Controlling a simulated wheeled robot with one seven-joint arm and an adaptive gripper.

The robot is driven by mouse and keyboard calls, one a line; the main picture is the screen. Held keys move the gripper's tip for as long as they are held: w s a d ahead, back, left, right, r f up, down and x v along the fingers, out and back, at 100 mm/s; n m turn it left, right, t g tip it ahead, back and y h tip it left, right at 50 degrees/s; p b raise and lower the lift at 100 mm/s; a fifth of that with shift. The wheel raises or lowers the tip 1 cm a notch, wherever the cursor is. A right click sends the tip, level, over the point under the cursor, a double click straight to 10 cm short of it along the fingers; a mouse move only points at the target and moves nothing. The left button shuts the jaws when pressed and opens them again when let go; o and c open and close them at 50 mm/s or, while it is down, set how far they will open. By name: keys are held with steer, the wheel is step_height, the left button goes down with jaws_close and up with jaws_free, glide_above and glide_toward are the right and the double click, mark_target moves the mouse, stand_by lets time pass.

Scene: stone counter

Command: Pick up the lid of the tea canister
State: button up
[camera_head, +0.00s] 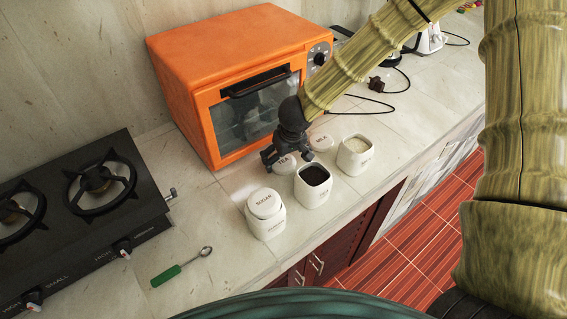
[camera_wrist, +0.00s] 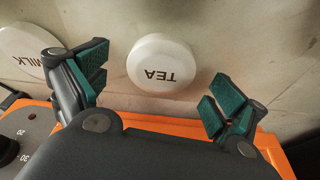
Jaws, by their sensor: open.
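The tea lid (camera_head: 285,163) is a round white disc marked TEA, lying flat on the counter in front of the orange oven. In the wrist view the tea lid (camera_wrist: 162,63) lies between and beyond my open fingertips, apart from both. My gripper (camera_head: 286,156) is above the lid and partly covers it in the head view; in the wrist view my gripper (camera_wrist: 160,85) is open and empty. An open white canister (camera_head: 312,186) with dark contents stands just in front of the lid; its label is too small to read surely.
The milk lid (camera_head: 321,142) lies to the right, also in the wrist view (camera_wrist: 28,55). An open canister (camera_head: 355,155) with pale contents and a closed sugar canister (camera_head: 265,214) stand nearby. The orange oven (camera_head: 232,75) rises close behind. A green-handled spoon (camera_head: 181,267) and stove (camera_head: 85,215) are left.

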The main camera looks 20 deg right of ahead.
steer(key=shift+x, duration=0.85)
steer(key=c, duration=1.1)
